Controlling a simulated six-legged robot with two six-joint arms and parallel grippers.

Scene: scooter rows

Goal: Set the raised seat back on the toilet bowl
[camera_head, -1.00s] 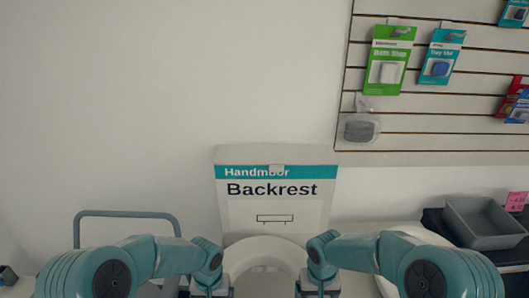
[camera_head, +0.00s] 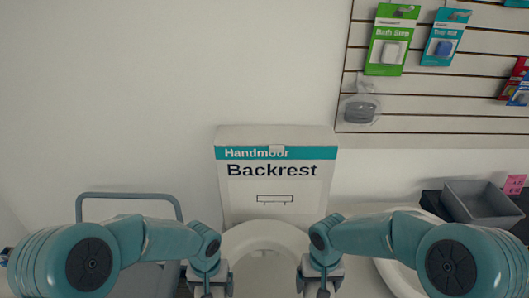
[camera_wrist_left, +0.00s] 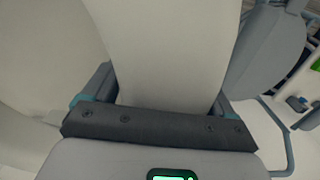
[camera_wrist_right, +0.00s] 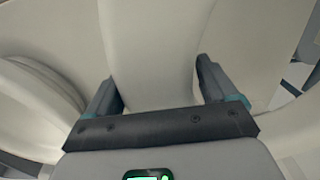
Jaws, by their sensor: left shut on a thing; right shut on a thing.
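The white toilet seat (camera_head: 265,232) shows as a rounded ring at the bottom middle of the head view, in front of the Backrest box. My left gripper (camera_head: 208,284) is shut on its left side, and my right gripper (camera_head: 319,284) is shut on its right side. In the left wrist view the seat's pale band (camera_wrist_left: 165,50) runs between the fingers. In the right wrist view a pale band of the seat (camera_wrist_right: 152,55) also lies between the fingers. The seat's lower part is cut off, and I cannot clearly tell the bowl apart from it.
A white box marked Backrest (camera_head: 277,190) stands behind the seat against the wall. A blue-grey tubular frame (camera_head: 130,195) is at the left. Another white rounded rim (camera_head: 394,276) and a grey bin (camera_head: 483,213) are at the right. A slatted panel with packets (camera_head: 390,45) hangs above.

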